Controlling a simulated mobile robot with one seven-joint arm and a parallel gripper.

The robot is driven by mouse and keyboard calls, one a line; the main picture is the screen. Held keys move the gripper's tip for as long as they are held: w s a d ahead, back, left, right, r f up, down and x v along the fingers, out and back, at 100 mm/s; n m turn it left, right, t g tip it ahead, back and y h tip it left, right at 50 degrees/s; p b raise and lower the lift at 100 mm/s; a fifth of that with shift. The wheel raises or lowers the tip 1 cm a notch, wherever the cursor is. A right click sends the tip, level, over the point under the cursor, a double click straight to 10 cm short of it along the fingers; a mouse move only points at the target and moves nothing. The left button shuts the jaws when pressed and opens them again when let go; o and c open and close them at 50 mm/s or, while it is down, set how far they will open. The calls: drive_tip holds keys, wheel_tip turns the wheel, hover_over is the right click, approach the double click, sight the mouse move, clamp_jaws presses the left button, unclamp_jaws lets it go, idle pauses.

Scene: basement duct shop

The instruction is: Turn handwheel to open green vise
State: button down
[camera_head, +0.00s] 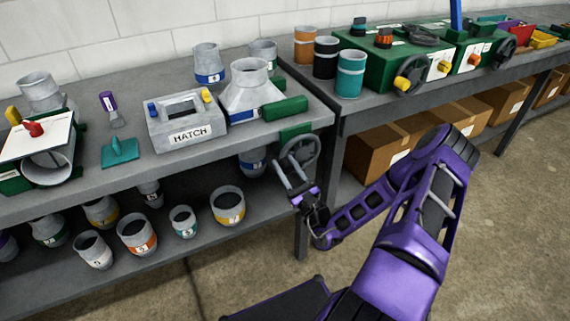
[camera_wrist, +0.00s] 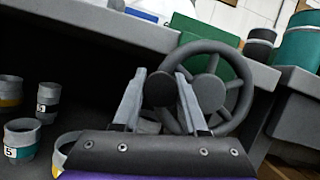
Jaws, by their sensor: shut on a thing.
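The green vise (camera_head: 285,108) is at the right front corner of the near bench, with a green jaw on the top and a green body at the front edge. Its dark grey spoked handwheel (camera_head: 304,152) faces out below the bench edge. My gripper (camera_head: 291,178) is at the wheel's lower left. In the wrist view my gripper (camera_wrist: 161,77) has its two grey fingers on either side of a dark round knob (camera_wrist: 158,90) on the left of the handwheel (camera_wrist: 238,78), and is shut on it. The green vise body (camera_wrist: 217,62) shows behind the wheel.
A grey HATCH box (camera_head: 185,122) and a grey funnel-shaped duct piece (camera_head: 252,95) stand on the bench near the vise. Several numbered cups sit on the lower shelf (camera_head: 60,280). Cardboard boxes (camera_head: 380,150) lie under the right bench. The floor in front is clear.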

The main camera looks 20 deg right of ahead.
drive_tip(key=shift+r+n, duration=0.25)
drive_tip(key=shift+n, duration=0.05)
